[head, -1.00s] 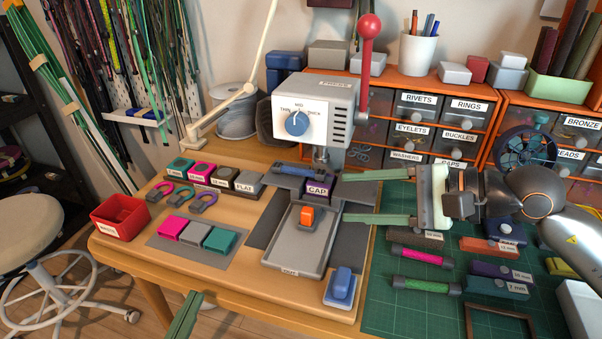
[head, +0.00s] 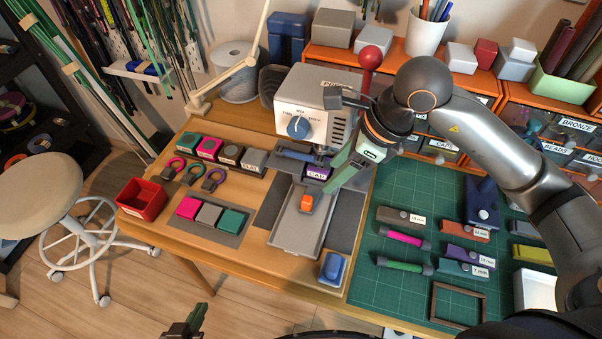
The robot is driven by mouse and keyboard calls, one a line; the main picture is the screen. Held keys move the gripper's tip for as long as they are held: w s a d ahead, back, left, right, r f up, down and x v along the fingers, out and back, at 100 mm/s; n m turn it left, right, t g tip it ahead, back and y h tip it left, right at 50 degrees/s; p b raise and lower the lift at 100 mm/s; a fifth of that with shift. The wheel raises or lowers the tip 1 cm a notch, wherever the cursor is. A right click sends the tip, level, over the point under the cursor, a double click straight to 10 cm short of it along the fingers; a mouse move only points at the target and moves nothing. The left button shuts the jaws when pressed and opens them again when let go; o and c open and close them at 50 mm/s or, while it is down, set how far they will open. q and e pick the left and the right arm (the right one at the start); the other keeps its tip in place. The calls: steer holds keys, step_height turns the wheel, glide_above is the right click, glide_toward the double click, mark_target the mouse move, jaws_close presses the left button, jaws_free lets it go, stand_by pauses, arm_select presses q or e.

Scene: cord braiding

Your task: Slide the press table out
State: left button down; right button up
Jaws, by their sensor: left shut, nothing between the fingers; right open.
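The press (head: 312,105) is a pale box with a blue dial, at the back of the wooden table. Below it sits a purple block marked CAP (head: 317,172). A grey tray-like plate (head: 290,233) extends forward from under the press, with an orange block (head: 306,203) on it. I cannot tell which part is the press table itself. My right gripper (head: 333,176) is open, its green fingers angled down beside the CAP block; contact is unclear. My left gripper (head: 192,322) is shut and empty at the bottom edge, away from the press.
A red-knobbed lever (head: 370,58) rises behind the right arm. A blue block (head: 333,268) stands at the plate's front right. A red bin (head: 142,199) and coloured blocks lie left. The green mat (head: 390,285) holds tools at right. The floor in front is clear.

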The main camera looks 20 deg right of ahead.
mark_target(309, 199)
steer(key=x, duration=1.2)
steer(key=shift+d+f+b, duration=0.1)
steer(key=shift+f+b, duration=0.1)
steer(key=shift+b, duration=0.1)
steer(key=shift+c, duration=0.2)
jaws_close()
